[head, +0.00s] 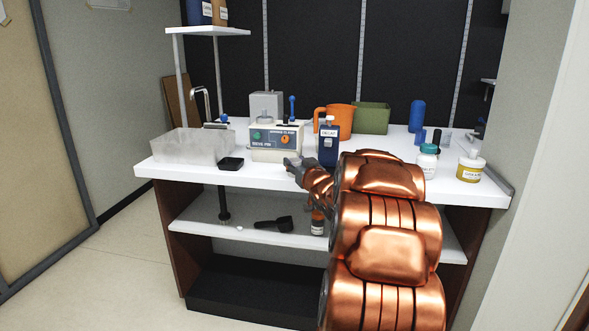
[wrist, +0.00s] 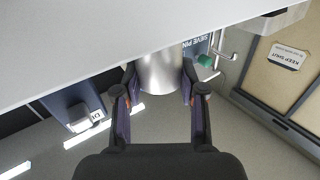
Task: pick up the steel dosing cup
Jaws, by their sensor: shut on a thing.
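The steel dosing cup (wrist: 160,72) is a shiny cylinder between the two fingers in the wrist view. My gripper (wrist: 160,92) is shut on it, with one dark finger pressed against each side. In the head view my gripper (head: 297,166) is at the counter's front edge, before the cream machine and left of the dark blue canister. The cup is mostly hidden there by the gripper. I cannot tell whether its base touches the counter.
The white counter (head: 200,174) holds a cream machine (head: 268,154), which stands close behind. A dark blue canister (head: 328,146) is just right of my gripper. Jars (head: 470,168) stand right.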

